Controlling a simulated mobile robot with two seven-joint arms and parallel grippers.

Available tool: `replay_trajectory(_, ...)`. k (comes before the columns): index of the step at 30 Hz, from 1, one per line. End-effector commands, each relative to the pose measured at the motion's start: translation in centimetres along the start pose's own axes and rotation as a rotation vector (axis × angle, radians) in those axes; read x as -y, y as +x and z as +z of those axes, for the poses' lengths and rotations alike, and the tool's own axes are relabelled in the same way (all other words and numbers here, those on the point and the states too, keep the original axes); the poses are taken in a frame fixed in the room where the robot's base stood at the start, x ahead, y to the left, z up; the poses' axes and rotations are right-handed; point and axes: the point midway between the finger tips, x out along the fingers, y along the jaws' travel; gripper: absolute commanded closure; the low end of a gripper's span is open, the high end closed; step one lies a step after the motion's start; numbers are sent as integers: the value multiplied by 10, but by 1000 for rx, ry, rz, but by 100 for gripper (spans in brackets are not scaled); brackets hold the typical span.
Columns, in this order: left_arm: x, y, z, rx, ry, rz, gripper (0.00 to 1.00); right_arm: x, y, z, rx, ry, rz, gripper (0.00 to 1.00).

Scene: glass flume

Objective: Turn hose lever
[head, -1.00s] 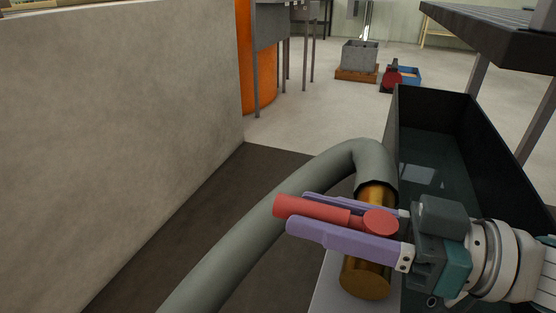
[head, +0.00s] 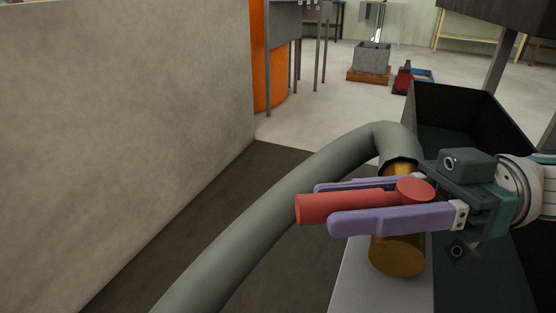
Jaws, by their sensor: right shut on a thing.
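The red hose lever (head: 345,207) sits on top of a brass valve fitting (head: 398,256) at the lower right of the head view. Its handle points left, and its round hub is at the right end. A thick grey-green hose (head: 290,205) joins the far end of the fitting and curves down to the lower left. My right gripper (head: 326,206) comes in from the right, with its two purple fingers on either side of the lever, shut on it. The near finger hides part of the fitting. My left gripper is not in view.
A dark open tank (head: 456,108) stands behind and beneath my right arm. A pale ledge (head: 360,285) lies under the fitting. A tall grey wall (head: 120,130) fills the left. Beyond are an orange cylinder (head: 270,75), a grey block (head: 371,58) and open floor.

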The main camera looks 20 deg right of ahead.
Motion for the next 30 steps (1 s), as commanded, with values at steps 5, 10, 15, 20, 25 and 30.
replay_trajectory(5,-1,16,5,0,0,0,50,4,0,4,19,2,-101,100)
replay_trajectory(10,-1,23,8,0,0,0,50,8,-1,3,30,4,-163,100)
replay_trajectory(15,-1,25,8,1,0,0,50,9,-1,2,36,4,-192,100)
replay_trajectory(20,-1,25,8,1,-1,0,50,10,-1,2,38,5,-199,100)
replay_trajectory(25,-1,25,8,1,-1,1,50,10,-1,2,38,5,-199,100)
replay_trajectory(30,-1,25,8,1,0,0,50,10,-1,2,38,5,-199,47)
